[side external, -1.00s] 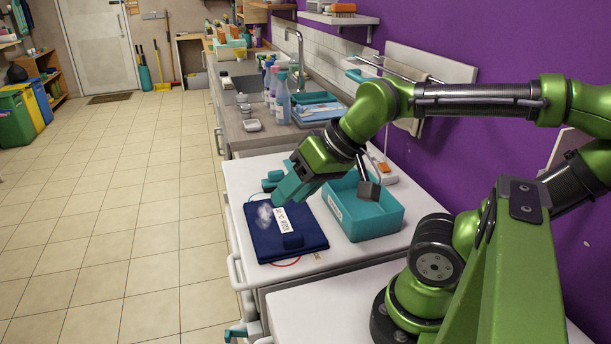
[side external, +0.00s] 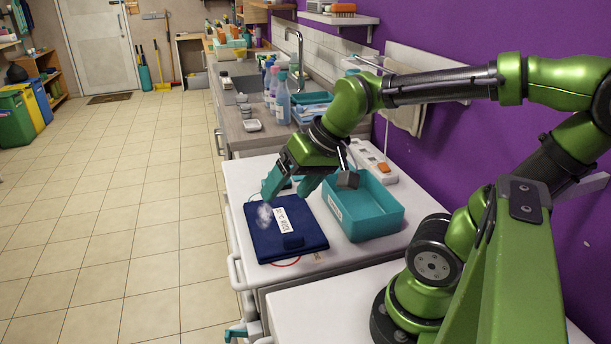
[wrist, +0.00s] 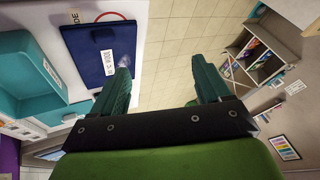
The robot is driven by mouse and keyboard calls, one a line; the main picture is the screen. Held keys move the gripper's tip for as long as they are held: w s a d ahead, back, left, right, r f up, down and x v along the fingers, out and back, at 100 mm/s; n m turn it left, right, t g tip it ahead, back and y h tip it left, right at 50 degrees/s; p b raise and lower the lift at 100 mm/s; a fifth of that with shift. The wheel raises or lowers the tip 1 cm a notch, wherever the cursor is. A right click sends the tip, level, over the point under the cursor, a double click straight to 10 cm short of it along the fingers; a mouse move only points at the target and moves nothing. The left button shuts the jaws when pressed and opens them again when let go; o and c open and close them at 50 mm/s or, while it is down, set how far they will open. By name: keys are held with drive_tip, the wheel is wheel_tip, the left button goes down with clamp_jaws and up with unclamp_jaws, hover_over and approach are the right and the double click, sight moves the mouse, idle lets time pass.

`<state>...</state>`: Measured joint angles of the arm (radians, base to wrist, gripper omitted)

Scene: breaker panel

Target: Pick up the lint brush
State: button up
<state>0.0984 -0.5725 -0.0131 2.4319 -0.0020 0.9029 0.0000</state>
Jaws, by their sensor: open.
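My gripper (side external: 285,194) is open above the far edge of a folded navy cloth (side external: 307,222), its two teal fingers pointing down. It also shows in the wrist view (wrist: 161,66), with nothing between the fingers there. I cannot make out the lint brush for certain. The cloth bears a white label (side external: 280,219), a patch of white fluff (side external: 264,214) and a raised navy piece (side external: 290,241). The cloth also shows in the wrist view (wrist: 88,66).
A white power strip (side external: 374,165) lies behind the tray. The white tabletop (side external: 240,178) ends at the left, above the tiled floor.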

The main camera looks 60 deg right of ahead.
drive_tip(key=w+d+f+m+g, duration=0.1)
drive_tip(key=w+d+f+m, duration=0.1)
drive_tip(key=w+d+m, duration=0.7)
drive_tip(key=w+d+f+m+g+y, duration=0.15)
drive_tip(key=w+d+m, duration=0.35)
drive_tip(key=d, duration=0.9)
drive_tip(key=w+d+f+m+g+h, duration=0.1)
drive_tip(key=w+d+f+m, duration=0.2)
drive_tip(key=w+d+m, duration=0.6)
drive_tip(key=shift+n, duration=0.7)
drive_tip(key=f, duration=1)
drive_tip(key=shift+s+f, duration=0.25)
drive_tip(key=shift+x, duration=2.75)
drive_tip(key=shift+c, duration=0.4)
drive_tip(key=c, duration=1.1)
